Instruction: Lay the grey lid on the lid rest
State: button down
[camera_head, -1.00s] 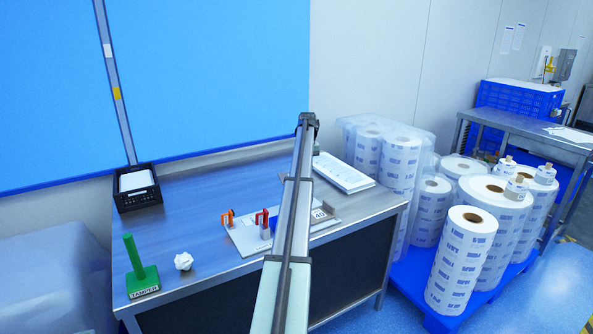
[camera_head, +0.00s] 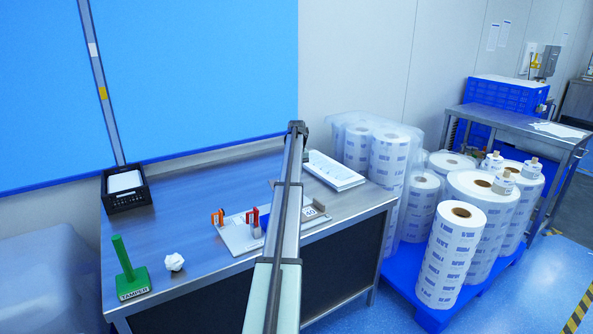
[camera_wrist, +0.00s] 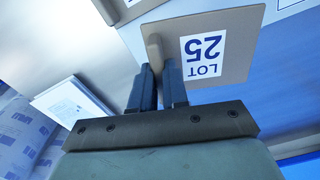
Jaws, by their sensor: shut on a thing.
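The grey lid (camera_wrist: 243,45) is a flat grey-brown plate with a "LOT 25" label, upside down in the wrist view. My gripper (camera_wrist: 160,72) is shut on the upright tab at the lid's edge. In the head view my arm hides the gripper and most of the lid; a small grey edge (camera_head: 272,183) left of the arm looks like part of it. A pale fixture plate (camera_head: 238,237) with orange and red clamps lies on the bench, partly behind my arm. A grey-brown bracket (camera_head: 319,206) stands at its right end; I cannot tell whether this is the lid rest.
A black tray (camera_head: 128,189) sits at the back left. Film rolls (camera_head: 449,255) stand beyond the bench.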

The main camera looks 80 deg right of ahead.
jog(key=shift+f, duration=4.35)
jog(key=shift+f, duration=0.35)
jog(key=shift+c, duration=2.4)
grip_release()
jog(key=shift+r, duration=0.1)
jog(key=shift+r, duration=3.45)
jog(key=shift+w, duration=0.1)
